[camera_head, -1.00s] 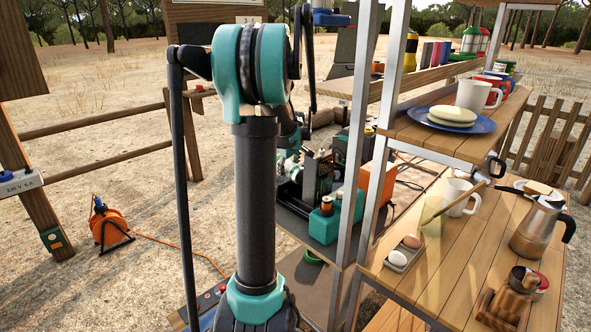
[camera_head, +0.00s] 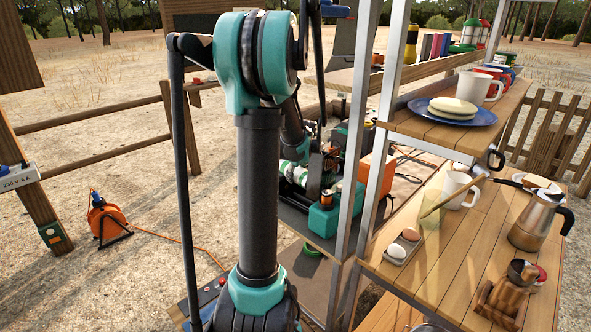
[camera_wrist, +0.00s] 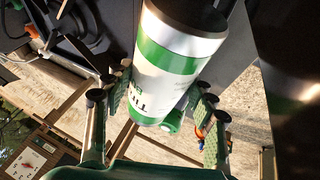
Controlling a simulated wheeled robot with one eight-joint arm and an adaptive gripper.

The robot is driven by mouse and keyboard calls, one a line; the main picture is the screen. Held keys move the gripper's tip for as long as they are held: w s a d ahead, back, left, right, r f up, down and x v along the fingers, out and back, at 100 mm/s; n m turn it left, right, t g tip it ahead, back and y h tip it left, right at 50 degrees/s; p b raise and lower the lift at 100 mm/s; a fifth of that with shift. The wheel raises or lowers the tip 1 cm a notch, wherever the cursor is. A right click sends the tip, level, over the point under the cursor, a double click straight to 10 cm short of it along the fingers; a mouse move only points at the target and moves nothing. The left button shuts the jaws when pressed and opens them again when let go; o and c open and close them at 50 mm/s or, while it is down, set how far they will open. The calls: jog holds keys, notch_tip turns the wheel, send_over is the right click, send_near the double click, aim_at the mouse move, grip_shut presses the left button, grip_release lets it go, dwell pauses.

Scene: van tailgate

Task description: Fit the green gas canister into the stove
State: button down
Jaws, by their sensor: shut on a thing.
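The green and white gas canister (camera_wrist: 168,62) fills the middle of the wrist view, printed side facing the camera. My gripper (camera_wrist: 160,115) is shut on it, its green-padded fingers on both sides. In the head view the canister (camera_head: 294,174) shows small beside my gripper (camera_head: 315,172), above the dark lower shelf and largely behind my arm. I cannot clearly make out the stove. A black part with a curved edge (camera_wrist: 82,22) at the top left of the wrist view may belong to it.
A teal box (camera_head: 323,222) and an orange box (camera_head: 376,172) stand close by on the lower shelf. Metal posts (camera_head: 352,150) rise just to the right. The wooden counter (camera_head: 450,245) at right holds eggs, a mug and a moka pot. An orange cable reel (camera_head: 103,222) stands on the ground.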

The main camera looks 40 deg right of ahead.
aim_at(301, 181)
jog(key=shift+s+a+f, duration=0.1)
jog(key=shift+s+f, duration=1.2)
jog(key=shift+f, duration=0.7)
jog(key=shift+s+f, duration=0.15)
jog(key=shift+f, duration=0.5)
jog(key=shift+s+f, duration=0.15)
jog(key=shift+f, duration=1.25)
jog(key=c, duration=0.5)
grip_release()
